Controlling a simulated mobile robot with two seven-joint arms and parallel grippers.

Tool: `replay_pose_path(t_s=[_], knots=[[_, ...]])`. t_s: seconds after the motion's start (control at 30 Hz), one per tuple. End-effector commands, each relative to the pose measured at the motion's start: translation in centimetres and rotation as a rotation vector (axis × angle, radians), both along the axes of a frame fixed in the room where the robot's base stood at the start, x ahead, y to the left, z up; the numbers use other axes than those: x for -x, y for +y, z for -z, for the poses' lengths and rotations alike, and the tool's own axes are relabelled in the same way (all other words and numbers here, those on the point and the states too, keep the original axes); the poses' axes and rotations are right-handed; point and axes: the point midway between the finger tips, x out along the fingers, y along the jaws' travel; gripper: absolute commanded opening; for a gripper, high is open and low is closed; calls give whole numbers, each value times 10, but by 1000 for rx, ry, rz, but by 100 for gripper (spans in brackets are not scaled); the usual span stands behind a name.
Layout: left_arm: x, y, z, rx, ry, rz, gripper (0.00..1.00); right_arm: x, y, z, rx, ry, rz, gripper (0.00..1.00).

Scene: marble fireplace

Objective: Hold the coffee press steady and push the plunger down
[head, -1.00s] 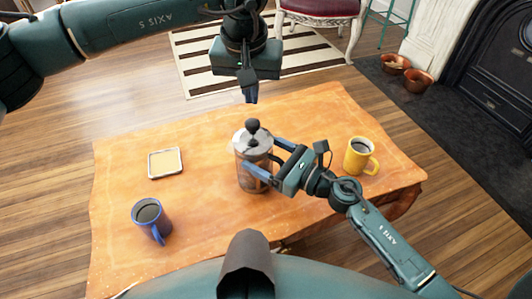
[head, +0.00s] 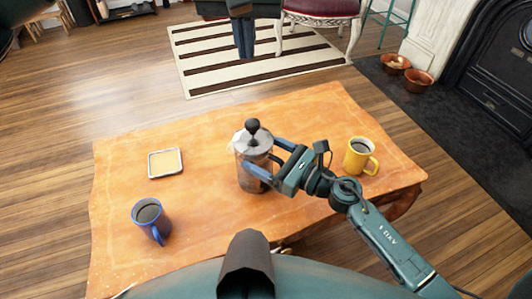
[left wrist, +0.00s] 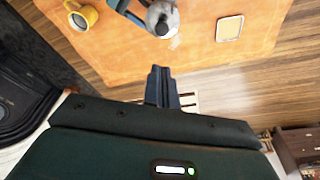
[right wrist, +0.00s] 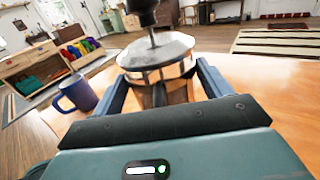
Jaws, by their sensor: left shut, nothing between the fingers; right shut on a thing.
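The coffee press (head: 247,176), a glass cylinder with a metal lid, stands upright on the wooden table (head: 205,215). Its black plunger knob (head: 252,126) stands above the lid, with a short length of rod showing in the right wrist view (right wrist: 152,38). My right gripper (head: 264,160) is shut around the press body, one finger on each side. My left gripper (head: 244,52) is shut and empty, high beyond the table's far edge, apart from the knob. The left wrist view shows its closed fingers (left wrist: 160,84) with the press (left wrist: 162,18) ahead.
A blue mug of dark liquid (head: 148,217) stands at the table's front left. A yellow mug (head: 357,157) stands on the right, near my right forearm. A small square dish (head: 165,163) lies at the left. The table between dish and press is clear.

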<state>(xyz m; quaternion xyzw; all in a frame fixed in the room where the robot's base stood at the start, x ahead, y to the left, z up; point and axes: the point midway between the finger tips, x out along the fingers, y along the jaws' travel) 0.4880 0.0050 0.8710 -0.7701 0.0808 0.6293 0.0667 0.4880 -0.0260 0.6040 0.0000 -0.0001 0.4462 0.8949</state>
Motion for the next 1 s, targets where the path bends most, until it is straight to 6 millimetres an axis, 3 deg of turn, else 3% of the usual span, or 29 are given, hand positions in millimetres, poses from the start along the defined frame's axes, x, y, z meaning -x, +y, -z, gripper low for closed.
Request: replay_pose_path(t_s=[0.17,0.47,0.5,0.73,1.0], knots=[[3,1,-16,1,0,-1,0,0,0,0,-1,1,0,24],[4,1,-18,1,1,0,0,0,0,0,-1,1,0,24],[4,1,-18,1,1,0,0,0,0,0,-1,1,0,81],[3,1,-18,1,1,0,0,0,0,0,-1,1,0,99],[3,1,-18,1,1,0,0,1,-2,0,0,0,0,100]])
